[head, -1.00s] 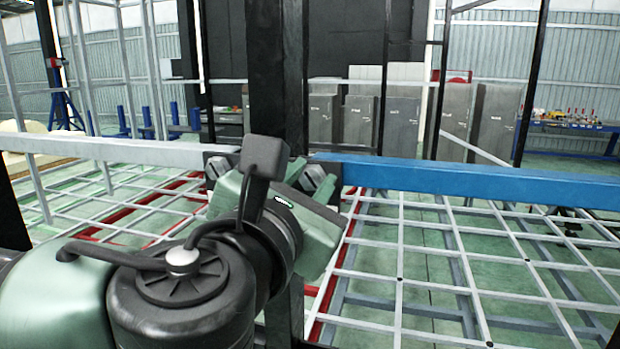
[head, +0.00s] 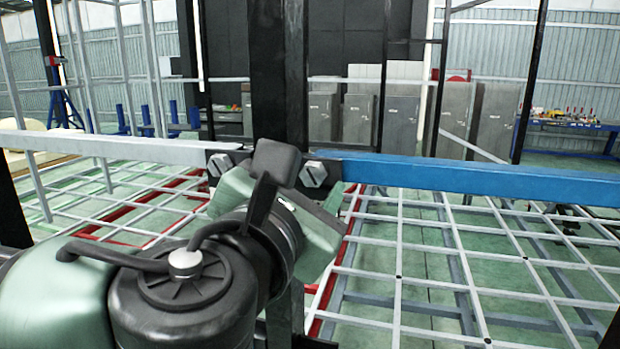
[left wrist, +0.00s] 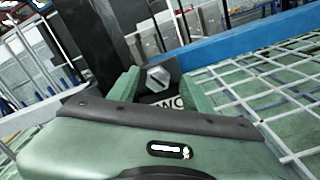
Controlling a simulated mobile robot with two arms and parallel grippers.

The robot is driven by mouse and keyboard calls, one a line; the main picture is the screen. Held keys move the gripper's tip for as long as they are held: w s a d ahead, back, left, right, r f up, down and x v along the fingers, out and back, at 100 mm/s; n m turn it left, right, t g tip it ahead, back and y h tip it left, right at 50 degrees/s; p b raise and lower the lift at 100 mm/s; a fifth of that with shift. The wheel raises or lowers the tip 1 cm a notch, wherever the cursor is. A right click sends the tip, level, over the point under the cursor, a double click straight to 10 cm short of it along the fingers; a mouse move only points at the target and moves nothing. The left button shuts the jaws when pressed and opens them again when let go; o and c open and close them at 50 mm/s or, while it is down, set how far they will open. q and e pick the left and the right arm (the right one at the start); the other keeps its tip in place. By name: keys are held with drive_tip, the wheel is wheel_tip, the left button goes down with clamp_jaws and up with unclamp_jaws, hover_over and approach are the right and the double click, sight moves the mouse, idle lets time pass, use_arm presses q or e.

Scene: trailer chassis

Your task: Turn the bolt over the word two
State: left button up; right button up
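The grey slotted bolt (left wrist: 158,79) over the word TWO shows in the left wrist view; the letters (left wrist: 171,102) below it are partly hidden. In the head view I take it to be the right bolt (head: 313,174), on a dark plate beside the blue beam. Another slotted bolt (head: 219,164) sits to its left. My left gripper (left wrist: 160,91) is open and empty, its green fingers apart on either side of the TWO bolt in the wrist view. I cannot tell whether they touch it. My right gripper is not in view.
A black upright post (head: 280,75) stands behind the bolts. A white beam (head: 110,149) runs left and a blue beam (head: 470,177) runs right. The metal frame grid (head: 450,265) spreads below. Grey cabinets (head: 357,119) stand far back.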

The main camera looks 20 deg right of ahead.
use_arm(q)
drive_tip(key=shift+s+a, duration=0.1)
drive_tip(key=shift+s, duration=0.05)
drive_tip(key=b+v, duration=0.2)
drive_tip(key=v, duration=0.5)
drive_tip(key=shift+s+a+b, duration=0.15)
drive_tip(key=shift+s+b, duration=0.05)
drive_tip(key=shift+b, duration=0.15)
